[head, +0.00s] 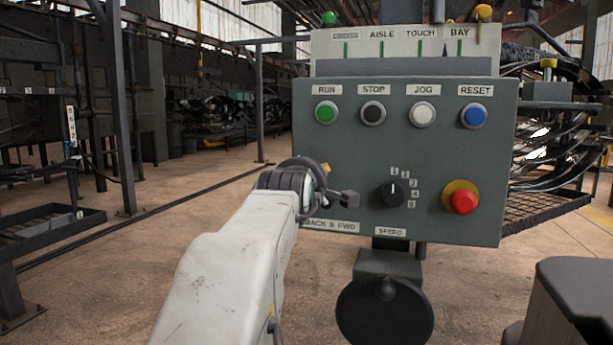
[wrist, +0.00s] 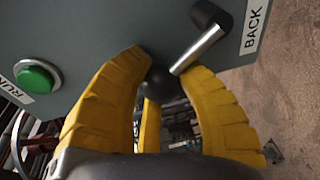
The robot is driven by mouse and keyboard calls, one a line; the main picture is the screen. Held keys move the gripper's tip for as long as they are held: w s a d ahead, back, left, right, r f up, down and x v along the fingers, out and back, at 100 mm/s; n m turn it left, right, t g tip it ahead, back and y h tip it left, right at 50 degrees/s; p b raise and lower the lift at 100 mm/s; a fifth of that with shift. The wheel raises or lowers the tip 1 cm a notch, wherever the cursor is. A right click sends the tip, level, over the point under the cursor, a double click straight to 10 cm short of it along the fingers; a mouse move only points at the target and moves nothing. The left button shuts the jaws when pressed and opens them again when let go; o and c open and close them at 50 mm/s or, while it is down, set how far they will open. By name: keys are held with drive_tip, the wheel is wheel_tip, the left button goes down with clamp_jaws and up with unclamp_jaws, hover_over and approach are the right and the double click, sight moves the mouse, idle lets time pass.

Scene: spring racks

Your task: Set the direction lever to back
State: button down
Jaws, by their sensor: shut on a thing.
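The direction lever is a bright metal shaft (wrist: 201,50) with a black ball knob (wrist: 158,82) and a dark hub. In the wrist view the shaft runs down and left from the hub to the knob. My gripper (wrist: 161,72) has its yellow fingers closed around the knob. The white BACK label (wrist: 254,30) lies beside the hub. In the head view the BACK 0 FWD label (head: 331,225) is partly covered at its left end by my arm, which also hides most of the lever and fingers.
The grey control panel (head: 310,180) carries green RUN (head: 327,112), black STOP (head: 373,112), white JOG (head: 423,115) and blue RESET (head: 474,116) buttons. A speed knob (head: 392,194) and a red mushroom button (head: 463,201) are right of my gripper. Open floor lies to the left.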

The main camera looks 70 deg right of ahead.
idle(0.4)
drive_tip(key=c, duration=0.8)
unclamp_jaws()
drive_tip(key=v, duration=1.2)
drive_tip(key=shift+w, duration=0.1)
drive_tip(key=shift+r, duration=0.15)
